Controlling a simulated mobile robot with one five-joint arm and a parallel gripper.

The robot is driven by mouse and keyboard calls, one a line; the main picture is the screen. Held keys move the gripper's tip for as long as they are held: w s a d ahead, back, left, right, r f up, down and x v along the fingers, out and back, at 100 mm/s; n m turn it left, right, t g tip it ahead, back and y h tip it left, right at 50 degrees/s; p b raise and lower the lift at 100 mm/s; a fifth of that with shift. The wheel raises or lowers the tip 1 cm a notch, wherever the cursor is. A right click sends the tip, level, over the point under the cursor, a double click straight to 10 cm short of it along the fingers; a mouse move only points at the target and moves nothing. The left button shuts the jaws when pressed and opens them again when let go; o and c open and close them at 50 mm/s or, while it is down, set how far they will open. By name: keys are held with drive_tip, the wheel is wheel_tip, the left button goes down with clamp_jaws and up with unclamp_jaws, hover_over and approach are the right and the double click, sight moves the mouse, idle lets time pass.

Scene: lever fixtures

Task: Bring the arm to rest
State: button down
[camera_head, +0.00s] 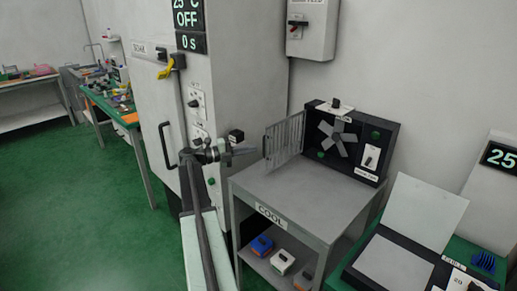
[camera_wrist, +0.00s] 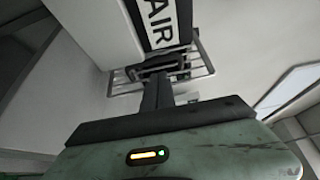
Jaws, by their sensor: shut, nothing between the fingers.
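My gripper (camera_head: 246,151) is shut and empty at the end of my raised arm. In the camera_head view it points right, in front of the tall grey cabinet and above the left end of the COOL table. Its fingers also show together in the wrist view (camera_wrist: 157,92), with nothing between them. The fan unit (camera_head: 340,138) stands at the back of the COOL table, with a grille panel (camera_head: 285,140) swung out on its left side. A clear gap seems to lie between my gripper and that panel, though the depth is hard to tell.
The tall cabinet (camera_head: 245,70) with a door handle, switches and a yellow-tipped lever (camera_head: 172,65) stands behind my arm. A lidded black unit (camera_head: 400,262) is at the right. Green floor (camera_head: 80,200) is clear at left.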

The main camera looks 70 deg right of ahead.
drive_tip(key=shift+v, duration=1.65)
